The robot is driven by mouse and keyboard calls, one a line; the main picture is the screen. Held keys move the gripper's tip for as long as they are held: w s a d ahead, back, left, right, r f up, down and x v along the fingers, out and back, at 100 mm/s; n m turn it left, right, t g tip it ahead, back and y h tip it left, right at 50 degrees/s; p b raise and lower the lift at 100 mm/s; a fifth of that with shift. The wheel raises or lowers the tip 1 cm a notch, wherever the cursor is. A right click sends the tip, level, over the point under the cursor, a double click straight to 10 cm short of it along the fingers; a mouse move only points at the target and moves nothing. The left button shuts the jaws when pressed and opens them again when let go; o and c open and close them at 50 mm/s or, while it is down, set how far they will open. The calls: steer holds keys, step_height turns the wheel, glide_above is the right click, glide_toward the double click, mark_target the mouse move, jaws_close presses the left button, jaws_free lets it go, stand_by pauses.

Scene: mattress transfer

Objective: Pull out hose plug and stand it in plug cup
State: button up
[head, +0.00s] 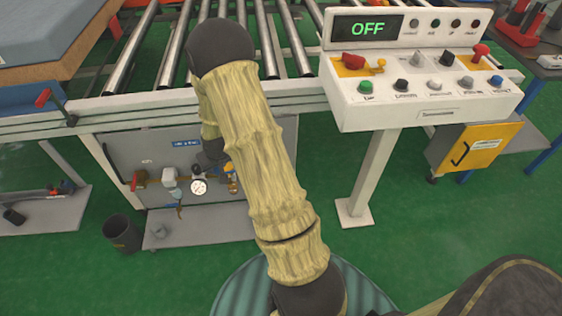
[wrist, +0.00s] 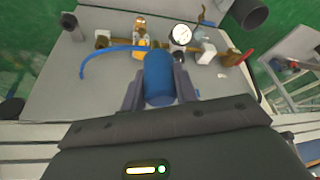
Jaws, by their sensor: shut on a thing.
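A blue plug (wrist: 158,80) is between the two grey fingers of my gripper (wrist: 160,92) in the wrist view. The fingers are shut on its sides. A thin blue hose (wrist: 100,52) curves left from near the plug's far end. Brass fittings (wrist: 139,35) lie beyond; I cannot tell whether the plug still touches them. In the head view my arm covers most of the gripper, and the plug is hidden. A dark open cup (head: 122,233) stands on the floor at the tray's left, and a small grey cup-like thing (head: 158,231) is on the tray; which is the plug cup is unclear.
A grey panel (head: 120,160) carries a round gauge (head: 199,187) and a red-handled valve (head: 138,180). A roller conveyor (head: 130,50) runs above it. A control console (head: 420,100) reading OFF stands at right. Green floor is clear in front.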

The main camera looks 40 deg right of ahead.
steer(key=d+f+m+b, duration=0.1)
steer(key=d+f+b, duration=0.3)
steer(key=d, duration=0.4)
steer(key=d+f+m+h+b, duration=0.1)
steer(key=d+f+b, duration=0.3)
steer(key=d, duration=0.5)
steer(key=d+f+m+b, duration=0.1)
steer(key=d+f+b, duration=0.3)
steer(key=d+f, duration=0.3)
steer(key=shift+w+d+m+h, duration=0.15)
steer(key=shift+d+m+h, duration=0.2)
steer(key=shift+d, duration=0.85)
steer(key=shift+r, duration=0.15)
step_height(320, 180, down, 6)
steer(key=b, duration=0.2)
steer(key=shift+b, duration=0.4)
steer(key=shift+a+p, duration=0.1)
steer(key=shift+p, duration=0.6)
steer(key=shift+f+b, duration=0.9)
steer(key=shift+f, duration=0.95)
steer(key=o, duration=1.1)
